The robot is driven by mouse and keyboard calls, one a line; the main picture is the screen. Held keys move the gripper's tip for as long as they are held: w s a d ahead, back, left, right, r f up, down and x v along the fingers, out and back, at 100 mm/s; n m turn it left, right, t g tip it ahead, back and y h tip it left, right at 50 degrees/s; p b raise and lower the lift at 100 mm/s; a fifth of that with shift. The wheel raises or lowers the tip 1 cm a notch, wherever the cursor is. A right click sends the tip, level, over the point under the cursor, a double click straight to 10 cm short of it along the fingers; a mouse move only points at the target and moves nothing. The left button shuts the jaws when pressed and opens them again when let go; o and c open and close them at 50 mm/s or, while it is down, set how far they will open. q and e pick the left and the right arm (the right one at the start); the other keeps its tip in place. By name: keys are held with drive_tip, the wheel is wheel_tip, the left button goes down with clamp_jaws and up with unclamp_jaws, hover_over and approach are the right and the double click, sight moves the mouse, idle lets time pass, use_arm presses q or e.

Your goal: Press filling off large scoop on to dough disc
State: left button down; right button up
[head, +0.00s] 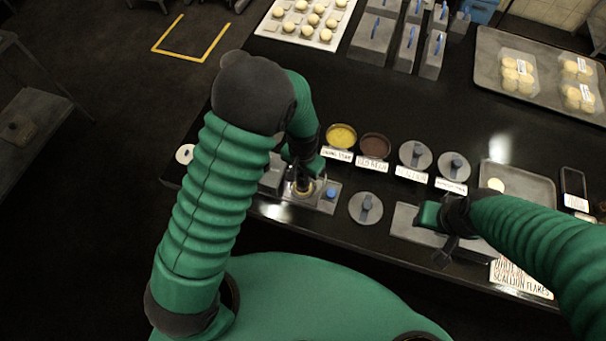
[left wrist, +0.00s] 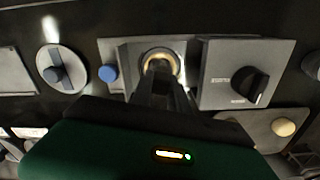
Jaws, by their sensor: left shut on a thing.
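My left gripper (head: 303,186) points down over a grey oven plate with a round opening, shut on what appears to be the large scoop, mostly hidden by the fingers and arm. A pale golden dough disc (left wrist: 174,59) shows as a ring in that opening, around and under the fingertips (left wrist: 160,75) in the left wrist view. Whether filling is on the scoop or dough is hidden. Yellow filling (head: 341,136) and dark red filling (head: 374,146) sit in round tubs behind the plate. My right gripper (head: 446,250) is near the counter's front edge; its jaw opening is unclear.
A blue knob (head: 331,193) is beside the opening. Round lids (head: 366,208) and labels (head: 411,174) sit to the right. A tray (head: 540,190) holds another pale disc (head: 497,184). Buns (head: 299,21) and packed trays stand farther back.

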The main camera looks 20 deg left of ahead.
idle(0.5)
use_arm(q)
wheel_tip(320, 180, up, 7)
drive_tip(key=p, duration=0.6)
idle(0.3)
